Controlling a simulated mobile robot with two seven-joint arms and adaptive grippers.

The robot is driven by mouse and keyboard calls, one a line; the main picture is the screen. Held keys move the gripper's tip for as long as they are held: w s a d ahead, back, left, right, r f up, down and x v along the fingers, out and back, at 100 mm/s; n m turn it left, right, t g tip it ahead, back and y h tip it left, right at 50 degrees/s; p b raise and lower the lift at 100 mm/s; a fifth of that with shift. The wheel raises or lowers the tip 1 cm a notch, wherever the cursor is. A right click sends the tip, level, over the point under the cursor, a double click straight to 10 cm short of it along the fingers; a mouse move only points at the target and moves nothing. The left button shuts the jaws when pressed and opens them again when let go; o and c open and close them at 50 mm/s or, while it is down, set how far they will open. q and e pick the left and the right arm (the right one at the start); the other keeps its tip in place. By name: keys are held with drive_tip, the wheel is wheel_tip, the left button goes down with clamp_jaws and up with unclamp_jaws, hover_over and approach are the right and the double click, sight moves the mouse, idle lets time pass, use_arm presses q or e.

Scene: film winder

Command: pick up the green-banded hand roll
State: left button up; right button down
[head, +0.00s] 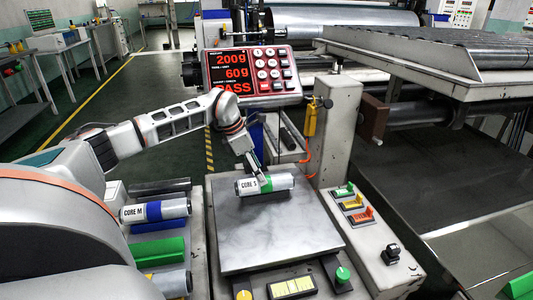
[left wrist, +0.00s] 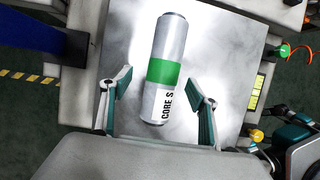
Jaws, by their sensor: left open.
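The green-banded hand roll (head: 265,184) is a silver cylinder labelled CORE S, lying on its side on the grey metal scale plate (head: 275,240). In the left wrist view the roll (left wrist: 161,75) has its green band at mid-length and its labelled end towards my left gripper. My left gripper (left wrist: 160,92) is open, with one finger on each side of the labelled end and a gap to both.
A display (head: 250,71) reads 200g, 60g and PASS. A grey post (head: 334,130) and coloured switches (head: 352,202) stand right of the plate.

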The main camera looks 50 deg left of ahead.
use_arm(q)
drive_tip(key=x, duration=0.2)
drive_tip(key=b+x, duration=0.1)
drive_tip(key=x, duration=0.1)
drive_tip(key=shift+s+d+f, duration=0.15)
drive_tip(key=shift+s+d, duration=0.1)
drive_tip(key=shift+d, duration=0.1)
drive_tip(key=shift+w+f, duration=0.15)
drive_tip(key=shift+f, duration=0.1)
drive_tip(key=shift+w+r, duration=0.1)
drive_tip(key=shift+r, duration=0.05)
drive_tip(key=c, duration=1.4)
drive_tip(key=shift+r, duration=0.1)
